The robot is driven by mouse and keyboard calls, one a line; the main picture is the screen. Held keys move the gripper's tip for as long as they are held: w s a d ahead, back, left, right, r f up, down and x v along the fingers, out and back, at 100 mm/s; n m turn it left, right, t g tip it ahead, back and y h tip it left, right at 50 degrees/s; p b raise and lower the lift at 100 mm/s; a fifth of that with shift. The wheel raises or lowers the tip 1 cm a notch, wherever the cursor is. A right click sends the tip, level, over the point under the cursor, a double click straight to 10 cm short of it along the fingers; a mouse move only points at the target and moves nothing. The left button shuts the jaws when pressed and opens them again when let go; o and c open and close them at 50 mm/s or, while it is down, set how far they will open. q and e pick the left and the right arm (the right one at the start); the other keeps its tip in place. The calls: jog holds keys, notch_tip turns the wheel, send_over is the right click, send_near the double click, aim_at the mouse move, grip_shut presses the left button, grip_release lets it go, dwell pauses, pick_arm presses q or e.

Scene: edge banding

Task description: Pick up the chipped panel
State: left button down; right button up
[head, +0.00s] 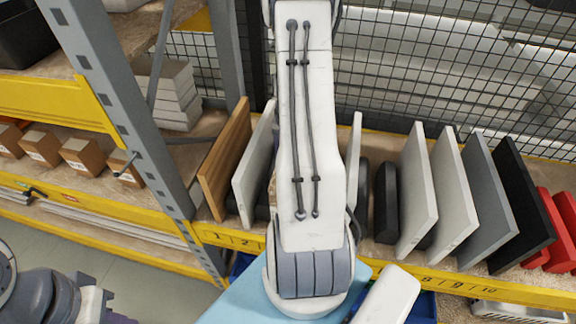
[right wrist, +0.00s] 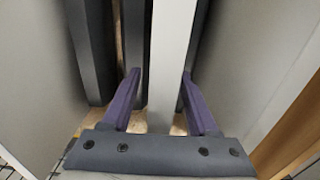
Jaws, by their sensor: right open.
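In the right wrist view my right gripper (right wrist: 162,103) is open. Its two purple fingers stand on either side of the pale edge of an upright panel (right wrist: 173,55), with a gap visible on the left; contact on the right is unclear. No chip shows on this panel, so I cannot tell whether it is the chipped one. In the head view my right arm reaches into the rack and hides its gripper and the slots behind it.
The rack holds a wooden panel (head: 226,158) and a white panel (head: 254,165) left of my arm. Right of it stand pale panels (head: 417,185), a grey panel (head: 490,195) and a black panel (head: 525,205). Dark dividers (right wrist: 132,45) flank the gripped-at slot. A metal post (head: 125,125) stands left.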

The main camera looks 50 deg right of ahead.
jog(key=shift+f, duration=1.25)
grip_shut()
jog(key=shift+w+r, duration=0.1)
jog(key=shift+r, duration=0.05)
